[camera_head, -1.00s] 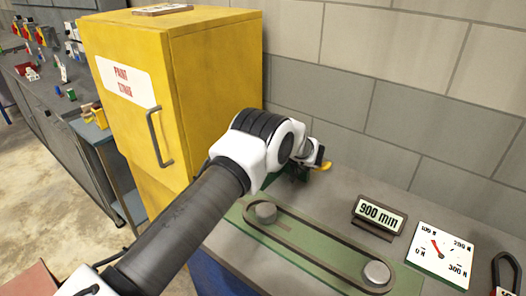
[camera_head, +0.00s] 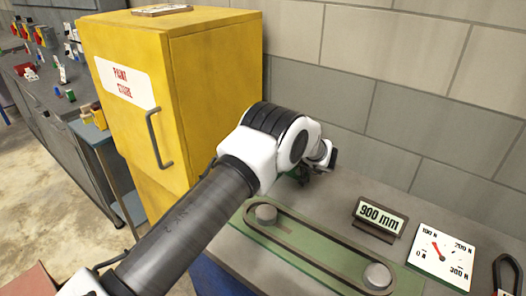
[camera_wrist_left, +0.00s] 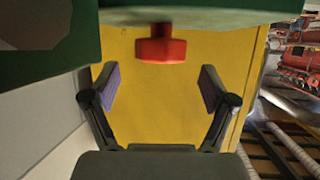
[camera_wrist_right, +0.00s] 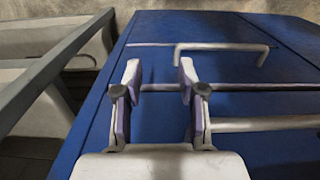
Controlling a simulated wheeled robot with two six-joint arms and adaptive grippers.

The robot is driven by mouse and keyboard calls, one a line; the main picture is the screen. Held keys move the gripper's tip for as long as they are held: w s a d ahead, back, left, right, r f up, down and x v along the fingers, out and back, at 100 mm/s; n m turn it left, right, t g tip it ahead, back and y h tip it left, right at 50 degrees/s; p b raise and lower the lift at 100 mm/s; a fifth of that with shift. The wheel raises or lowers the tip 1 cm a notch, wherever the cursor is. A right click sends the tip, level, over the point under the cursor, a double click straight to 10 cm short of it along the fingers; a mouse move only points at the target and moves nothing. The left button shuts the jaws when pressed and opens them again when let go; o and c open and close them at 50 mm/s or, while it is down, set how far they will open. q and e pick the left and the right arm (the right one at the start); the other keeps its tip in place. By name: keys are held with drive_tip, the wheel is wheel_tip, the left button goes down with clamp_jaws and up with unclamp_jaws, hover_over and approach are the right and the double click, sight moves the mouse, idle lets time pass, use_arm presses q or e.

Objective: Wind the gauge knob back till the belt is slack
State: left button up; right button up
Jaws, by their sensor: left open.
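The belt (camera_head: 330,264) is a dark loop around two grey pulleys on a green plate (camera_head: 240,222) in the head view. The white gauge dial (camera_head: 454,265) stands to its right, its red needle pointing up-left near the 100 N mark. In the left wrist view a red knob (camera_wrist_left: 160,46) sticks out below a green part, ahead of my left gripper (camera_wrist_left: 160,84). The gripper is open, its fingers apart on either side below the knob and not touching it. In the head view my left gripper (camera_head: 329,160) is beyond the belt's far end, and the knob is hidden.
A yellow paint cabinet (camera_head: 222,85) stands left of my arm. A 900 mm sign (camera_head: 379,216) sits behind the belt, before a grey block wall. My right gripper (camera_wrist_right: 159,78) is open and empty before a blue panel with a handle (camera_wrist_right: 222,46).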

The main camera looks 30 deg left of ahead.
use_arm(q)
drive_tip(key=v, duration=0.7)
drive_tip(key=shift+d, duration=0.2)
drive_tip(key=shift+s, duration=0.1)
drive_tip(key=shift+a, duration=0.1)
